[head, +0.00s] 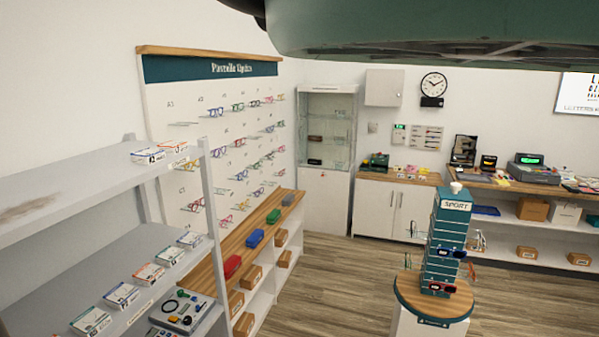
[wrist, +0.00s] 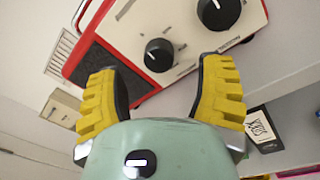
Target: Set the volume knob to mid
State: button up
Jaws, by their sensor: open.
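In the wrist view a device with a cream front (wrist: 185,20), red edge and dark panel carries two black knobs. The smaller knob (wrist: 160,58) shows ahead of my gripper, between the fingers in the picture, with a short white mark on its face. The larger knob (wrist: 222,14) is up and to the right, partly cut off by the frame top, also with a white mark. The lettering is too small to read, so I cannot tell which is the volume knob. My gripper (wrist: 162,85) has its yellow fingers spread wide and holds nothing.
In the wrist view a small dark box (wrist: 264,130) is right of the gripper and a tan box (wrist: 60,107) is at left. The head view shows grey shelves (head: 80,190), a sport display stand (head: 447,230), a back counter (head: 400,178) and clear floor (head: 330,290).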

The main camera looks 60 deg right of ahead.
jog(key=shift+w+a+r+p, duration=0.1)
jog(key=shift+w+a+p, duration=0.35)
jog(key=shift+w, duration=0.2)
jog(key=shift+w+a+r+p, duration=0.1)
jog(key=shift+w+p, duration=0.45)
jog(key=shift+w, duration=0.15)
jog(key=shift+w+a+p, duration=0.3)
jog(key=shift+w+p, duration=0.05)
jog(key=shift+w, duration=0.15)
jog(key=shift+f, duration=0.2)
jog(key=shift+c, duration=0.2)
grip_shut()
